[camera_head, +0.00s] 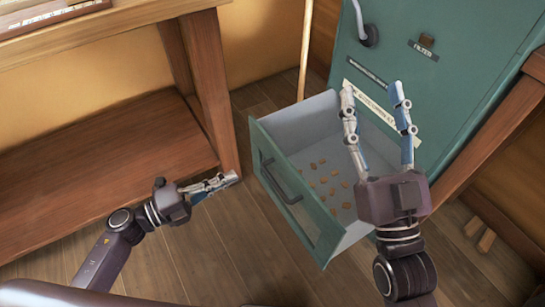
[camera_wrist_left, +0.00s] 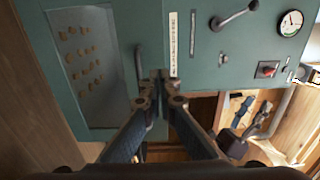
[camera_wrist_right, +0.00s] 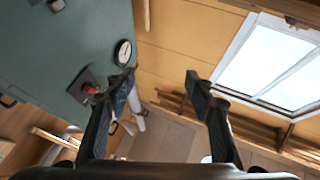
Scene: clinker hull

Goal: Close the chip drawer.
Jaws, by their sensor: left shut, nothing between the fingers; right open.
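The chip drawer (camera_head: 325,180) is pulled open from the base of the green cabinet (camera_head: 440,60). Several small brown chips lie on its pale floor. Its dark bar handle (camera_head: 281,182) is on the front panel, facing left. My left gripper (camera_head: 232,178) is shut and empty, just left of the drawer front and apart from it. The left wrist view also shows the drawer (camera_wrist_left: 98,100) and its handle (camera_wrist_left: 139,62), near the shut fingers. My right gripper (camera_head: 373,90) is open and empty, above the drawer's right part and in front of the cabinet.
A wooden bench (camera_head: 100,180) with a thick leg stands left of the drawer. A wooden pole (camera_head: 305,50) leans behind it. Another wooden bench edge (camera_head: 490,140) is right of the cabinet. The plank floor (camera_head: 215,250) in front of the drawer is clear.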

